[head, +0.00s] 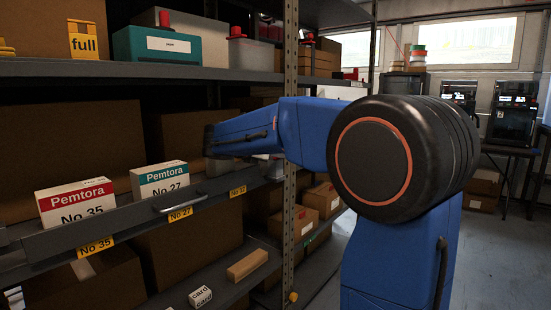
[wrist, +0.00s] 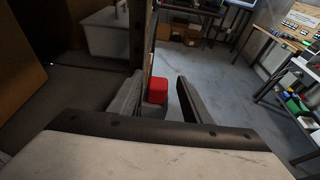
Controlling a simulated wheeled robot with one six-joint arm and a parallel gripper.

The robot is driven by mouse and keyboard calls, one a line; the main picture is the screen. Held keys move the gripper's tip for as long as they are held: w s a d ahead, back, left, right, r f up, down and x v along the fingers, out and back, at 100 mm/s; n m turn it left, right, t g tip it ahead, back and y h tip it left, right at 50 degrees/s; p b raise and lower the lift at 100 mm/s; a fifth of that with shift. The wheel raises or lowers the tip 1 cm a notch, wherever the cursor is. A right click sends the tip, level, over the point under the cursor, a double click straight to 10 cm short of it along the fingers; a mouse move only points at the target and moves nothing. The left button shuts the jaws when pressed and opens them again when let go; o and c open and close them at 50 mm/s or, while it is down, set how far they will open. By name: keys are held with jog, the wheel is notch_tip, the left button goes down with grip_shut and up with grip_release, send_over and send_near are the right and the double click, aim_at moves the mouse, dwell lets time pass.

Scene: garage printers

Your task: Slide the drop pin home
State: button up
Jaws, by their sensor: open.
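No part can be identified for certain as the drop pin. In the wrist view, my gripper (wrist: 161,76) is open, one dark finger on each side. A red block (wrist: 158,88) shows between the fingers, with a grey part below it; I cannot tell its depth or whether it is the pin's head. In the head view, a grey bar with a handle (head: 180,201) runs along the shelf front, in front of two Pemtora boxes. A small orange knob (head: 293,297) sits low on the shelf post (head: 290,130). My arm hides part of the shelf's right end.
A red-labelled Pemtora box (head: 75,202) and a teal-labelled one (head: 160,182) stand on the middle shelf. A wooden block (head: 247,264) and a card box (head: 201,296) lie below. In the wrist view, a workbench (wrist: 290,75) stands at right, beyond clear floor (wrist: 215,80).

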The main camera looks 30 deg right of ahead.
jog(key=x, duration=0.3)
jog(key=shift+w+d+f, duration=0.1)
jog(key=shift+w+d, duration=0.1)
jog(key=shift+w, duration=0.05)
grip_shut()
